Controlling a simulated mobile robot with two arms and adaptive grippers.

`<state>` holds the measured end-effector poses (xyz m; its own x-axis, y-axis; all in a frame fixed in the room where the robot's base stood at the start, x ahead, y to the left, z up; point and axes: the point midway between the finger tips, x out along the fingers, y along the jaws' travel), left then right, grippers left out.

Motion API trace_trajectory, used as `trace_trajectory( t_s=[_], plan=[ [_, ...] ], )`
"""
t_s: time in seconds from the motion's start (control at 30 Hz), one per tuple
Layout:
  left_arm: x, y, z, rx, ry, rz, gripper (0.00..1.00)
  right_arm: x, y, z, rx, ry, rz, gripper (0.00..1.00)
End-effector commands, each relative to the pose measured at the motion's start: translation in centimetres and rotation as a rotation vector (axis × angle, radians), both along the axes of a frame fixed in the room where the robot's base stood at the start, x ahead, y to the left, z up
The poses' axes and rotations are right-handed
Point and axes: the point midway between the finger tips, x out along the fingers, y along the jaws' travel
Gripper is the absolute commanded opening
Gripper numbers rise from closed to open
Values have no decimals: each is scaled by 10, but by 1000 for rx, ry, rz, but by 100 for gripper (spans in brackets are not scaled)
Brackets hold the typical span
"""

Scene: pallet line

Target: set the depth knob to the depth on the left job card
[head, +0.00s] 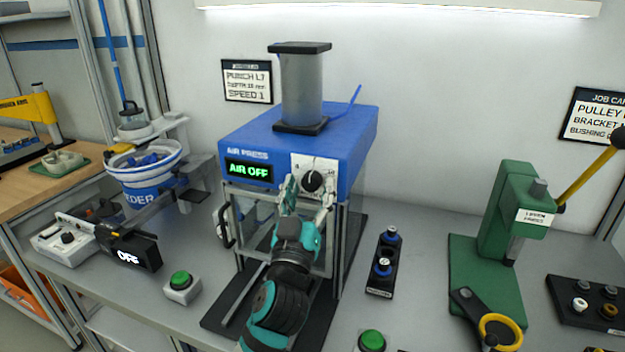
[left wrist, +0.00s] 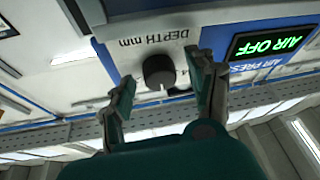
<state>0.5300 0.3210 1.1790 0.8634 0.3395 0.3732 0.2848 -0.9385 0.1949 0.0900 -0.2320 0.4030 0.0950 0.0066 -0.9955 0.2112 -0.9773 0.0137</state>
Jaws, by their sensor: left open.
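The black depth knob (head: 312,181) sits on a white plate on the front of the blue air press (head: 240,146). In the left wrist view the knob (left wrist: 159,72) shows upside down under the words "DEPTH mm". My left gripper (head: 309,192) is open in front of the plate, its fingers on either side of the knob and apart from it; the left wrist view also shows the open fingers (left wrist: 163,85). The left job card (head: 248,82) hangs on the wall left of the press and reads roughly "PUNCH L7", a depth line too blurred to read surely, and "SPEED 1".
The press display (head: 248,172) reads "AIR OFF". A green button (head: 181,281) stands left of the press and another (head: 371,341) at the front. A black block with blue-topped parts (head: 381,284) and a green lever press (head: 494,240) stand to the right.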

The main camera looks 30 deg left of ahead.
Motion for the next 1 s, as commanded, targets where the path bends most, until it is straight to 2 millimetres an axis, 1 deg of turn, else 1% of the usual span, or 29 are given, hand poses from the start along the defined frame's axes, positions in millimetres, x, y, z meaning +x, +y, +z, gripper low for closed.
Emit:
trace_trajectory(
  t_s=[0.23,0.6,0.67,0.87,1.0],
  plan=[
    [0,0,0,0,0,0,58,-10,-2,-1,-3,15,1,0],
    [0,0,0,0,0,0,9,-7,-5,-1,-7,12,2,0],
    [0,0,0,0,0,0,3,-6,-5,0,-7,10,3,0],
    [0,0,0,13,3,0,3,-3,-4,0,-5,5,3,0],
    [0,1,0,53,13,-1,3,-3,-4,2,-5,4,3,0]
  ],
)
